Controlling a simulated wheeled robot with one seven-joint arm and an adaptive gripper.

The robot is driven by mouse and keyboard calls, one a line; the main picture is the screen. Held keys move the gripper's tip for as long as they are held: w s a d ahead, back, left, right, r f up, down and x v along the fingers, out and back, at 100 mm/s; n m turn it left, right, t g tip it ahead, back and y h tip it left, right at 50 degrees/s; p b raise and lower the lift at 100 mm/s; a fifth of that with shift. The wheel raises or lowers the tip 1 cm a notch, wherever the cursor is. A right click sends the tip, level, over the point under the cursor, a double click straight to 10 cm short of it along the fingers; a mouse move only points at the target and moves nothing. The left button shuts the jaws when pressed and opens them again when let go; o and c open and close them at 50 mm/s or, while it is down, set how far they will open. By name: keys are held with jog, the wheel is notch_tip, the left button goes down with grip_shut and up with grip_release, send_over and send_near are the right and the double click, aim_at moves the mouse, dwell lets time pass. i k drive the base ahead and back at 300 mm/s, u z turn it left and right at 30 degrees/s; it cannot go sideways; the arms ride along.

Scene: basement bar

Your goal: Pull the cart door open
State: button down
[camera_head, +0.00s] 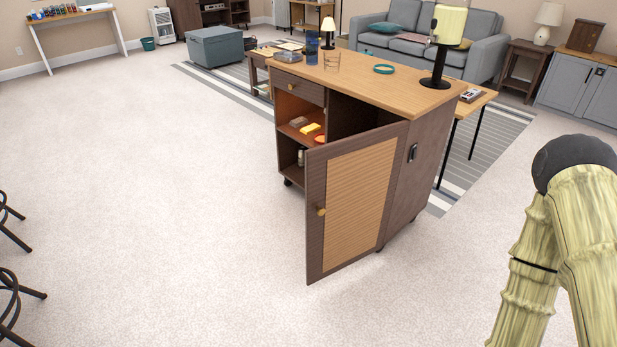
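The cart (425,175) is dark brown with a light wooden top and stands on casters in the middle of the room. Its door (357,204) has a dark frame and a woven tan panel. The door stands partly open, hinged at the cart's right front edge, its free left edge swung out toward me. A round brass-coloured knob (320,211) sits near that free edge, with nothing touching it. Part of the interior shows behind the door. My pale yellow-green arm is at the lower right, apart from the cart. My gripper is not in view.
Shelves left of the door opening hold a yellow item (310,128). A closed drawer (297,86) is above them. A blue glass (312,46) and a teal ring (383,69) are on top. Bar stools (10,300) stand far left. Carpet before the cart is clear.

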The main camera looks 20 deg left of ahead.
aim_at(350, 183)
jog(key=k, duration=0.35)
jog(key=u, duration=1.15)
jog(key=i, duration=0.95)
jog(key=z, duration=0.35)
